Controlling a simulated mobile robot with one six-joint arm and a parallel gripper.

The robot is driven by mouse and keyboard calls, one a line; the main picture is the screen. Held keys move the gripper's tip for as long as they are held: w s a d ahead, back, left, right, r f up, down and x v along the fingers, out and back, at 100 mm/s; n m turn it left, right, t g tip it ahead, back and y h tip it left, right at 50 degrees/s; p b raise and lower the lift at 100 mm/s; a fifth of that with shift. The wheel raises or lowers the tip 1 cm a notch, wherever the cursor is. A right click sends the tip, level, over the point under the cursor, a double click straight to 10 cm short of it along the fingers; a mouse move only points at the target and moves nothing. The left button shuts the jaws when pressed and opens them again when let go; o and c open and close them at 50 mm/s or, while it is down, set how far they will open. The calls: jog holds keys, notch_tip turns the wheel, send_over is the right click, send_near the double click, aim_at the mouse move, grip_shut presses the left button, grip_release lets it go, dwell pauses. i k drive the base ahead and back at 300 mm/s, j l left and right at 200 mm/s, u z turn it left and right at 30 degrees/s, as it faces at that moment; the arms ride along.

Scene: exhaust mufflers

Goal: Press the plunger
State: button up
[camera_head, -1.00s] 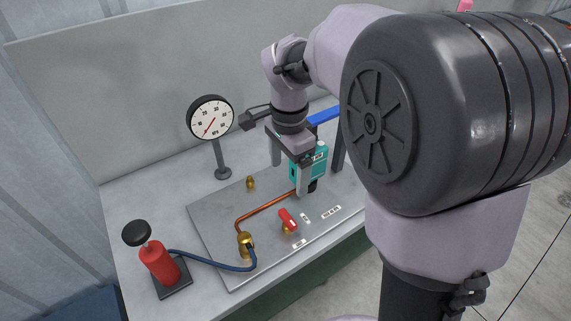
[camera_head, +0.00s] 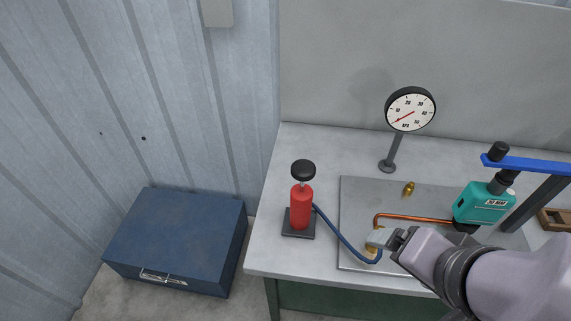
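The plunger is a black round knob (camera_head: 303,169) on a short rod, standing up from the top of a red pump cylinder (camera_head: 302,207). The pump is upright on a dark square base (camera_head: 299,224) at the left part of the bench.
A dial gauge (camera_head: 410,109) stands behind the metal plate (camera_head: 358,195), its red needle pointing lower left. A teal device (camera_head: 483,204) sits under a blue bar (camera_head: 527,164) at right. A blue cabinet (camera_head: 177,242) stands on the floor at left. The bench between gauge and pump is clear.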

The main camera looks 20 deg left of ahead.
aim_at(303, 170)
jog(key=j+u, duration=0.1)
jog(key=u, duration=0.3)
jog(key=j+u, duration=0.15)
jog(key=u, duration=0.2)
